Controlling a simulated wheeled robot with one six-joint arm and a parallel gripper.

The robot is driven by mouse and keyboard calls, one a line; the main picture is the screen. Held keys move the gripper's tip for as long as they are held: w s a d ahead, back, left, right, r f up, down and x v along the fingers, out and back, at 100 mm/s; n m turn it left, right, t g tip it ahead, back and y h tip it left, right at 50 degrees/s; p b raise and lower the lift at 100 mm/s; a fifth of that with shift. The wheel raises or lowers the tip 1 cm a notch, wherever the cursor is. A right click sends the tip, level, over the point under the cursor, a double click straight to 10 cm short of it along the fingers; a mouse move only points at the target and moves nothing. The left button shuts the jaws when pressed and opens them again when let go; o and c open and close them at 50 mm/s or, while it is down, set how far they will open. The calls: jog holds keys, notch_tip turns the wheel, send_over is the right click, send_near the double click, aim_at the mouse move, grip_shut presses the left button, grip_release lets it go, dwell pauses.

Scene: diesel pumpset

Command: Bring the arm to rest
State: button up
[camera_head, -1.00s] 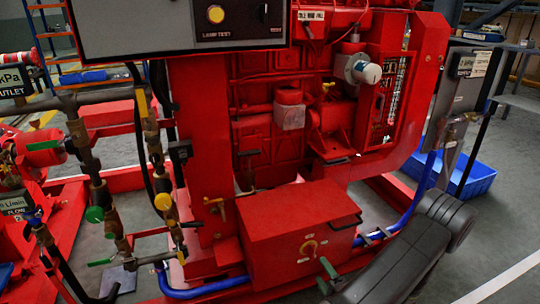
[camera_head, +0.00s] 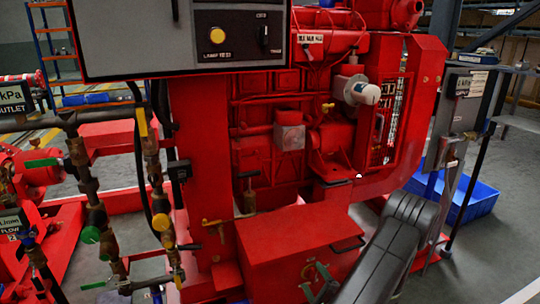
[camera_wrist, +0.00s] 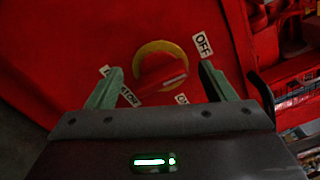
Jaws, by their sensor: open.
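My gripper (camera_wrist: 162,82) is open, with its two green fingers apart and nothing between them. In the wrist view the fingers are either side of a red rotary knob (camera_wrist: 158,75) with a yellow ring, on a red panel. An OFF label (camera_wrist: 203,44) is at its upper right; other labels are partly hidden by the fingers. I cannot tell the gap between the fingertips and the panel.
The red pumpset (camera_head: 270,160) fills the middle. A grey control panel (camera_head: 150,40) overhangs at upper left. Pipes with coloured valve handles (camera_head: 160,222) stand at left. A blue bin (camera_head: 475,195) and a grey post (camera_head: 450,130) are at right, with open floor at the lower right.

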jog(key=m+p, duration=0.1)
jog(key=m, duration=0.2)
jog(key=shift+r, duration=0.15)
jog(key=m+p, duration=0.2)
jog(key=m, duration=0.1)
jog(key=shift+d+r, duration=0.1)
jog(key=m+p, duration=0.3)
jog(key=m, duration=0.1)
jog(key=shift+d+m+p, duration=0.1)
jog(key=shift+m+p, duration=0.3)
jog(key=shift+m, duration=0.4)
